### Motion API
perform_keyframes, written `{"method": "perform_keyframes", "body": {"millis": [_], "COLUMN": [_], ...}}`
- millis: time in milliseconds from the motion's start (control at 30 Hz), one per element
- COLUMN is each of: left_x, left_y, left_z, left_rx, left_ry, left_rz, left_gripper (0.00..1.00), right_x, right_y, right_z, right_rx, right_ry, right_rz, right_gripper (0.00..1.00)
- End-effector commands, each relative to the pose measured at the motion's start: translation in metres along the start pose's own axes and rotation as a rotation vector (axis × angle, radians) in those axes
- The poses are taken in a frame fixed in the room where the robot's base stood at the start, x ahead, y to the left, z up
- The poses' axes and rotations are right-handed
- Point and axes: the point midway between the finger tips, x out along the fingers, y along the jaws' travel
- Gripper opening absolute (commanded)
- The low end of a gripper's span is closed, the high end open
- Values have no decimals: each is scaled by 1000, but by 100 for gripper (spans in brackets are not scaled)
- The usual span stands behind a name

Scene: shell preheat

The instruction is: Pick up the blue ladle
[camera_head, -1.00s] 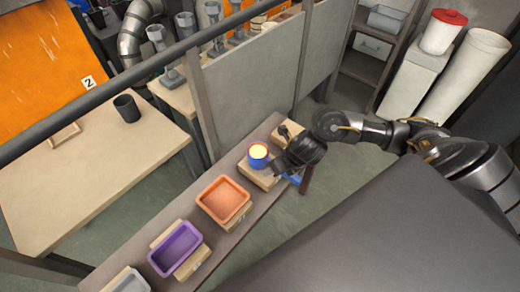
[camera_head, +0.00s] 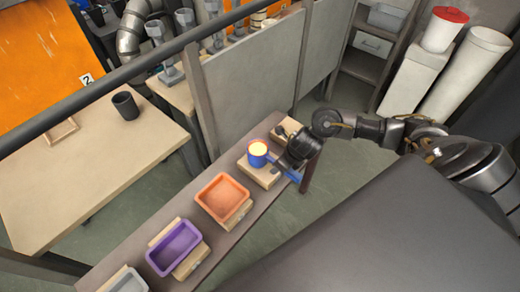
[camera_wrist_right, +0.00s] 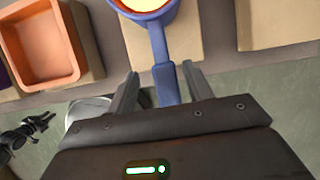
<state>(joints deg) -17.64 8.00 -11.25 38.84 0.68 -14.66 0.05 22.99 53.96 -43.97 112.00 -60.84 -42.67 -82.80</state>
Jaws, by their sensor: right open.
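The blue ladle (camera_head: 257,158) has a round cup with glowing yellow-orange contents and rests on a pale wooden block (camera_head: 262,178) on the narrow bench. Its handle points toward my right gripper (camera_head: 284,166). In the right wrist view the ladle's blue handle (camera_wrist_right: 157,42) runs down between the two fingers of the open right gripper (camera_wrist_right: 161,76), with a gap visible on each side. The cup lies beyond the fingertips and is cut off by the top edge. My left gripper is not in view.
An orange tray (camera_head: 222,178) and a purple tray (camera_head: 157,259) stand on blocks along the narrow bench (camera_head: 213,240). A grey tray (camera_head: 127,284) is at its near end. A grey partition (camera_head: 250,95) rises behind the bench. Another table (camera_head: 70,200) holds a dark cup (camera_head: 126,106).

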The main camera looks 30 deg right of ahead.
Motion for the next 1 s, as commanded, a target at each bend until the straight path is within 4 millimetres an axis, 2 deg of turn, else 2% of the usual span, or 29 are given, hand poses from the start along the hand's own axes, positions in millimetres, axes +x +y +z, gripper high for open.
{"method": "perform_keyframes", "body": {"millis": [200,300,600,900,1000], "left_x": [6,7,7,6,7], "left_y": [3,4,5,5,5], "left_z": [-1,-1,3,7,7], "left_rx": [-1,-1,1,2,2], "left_ry": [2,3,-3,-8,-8], "left_rz": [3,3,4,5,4], "left_gripper": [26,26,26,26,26], "right_x": [34,44,46,46,46], "right_y": [-5,-5,-6,-5,-5], "right_z": [-3,-2,-2,-2,-2], "right_rx": [4,3,1,1,1], "right_ry": [2,1,0,0,0], "right_rz": [1,1,0,0,0], "right_gripper": [51,51,50,10,0]}}
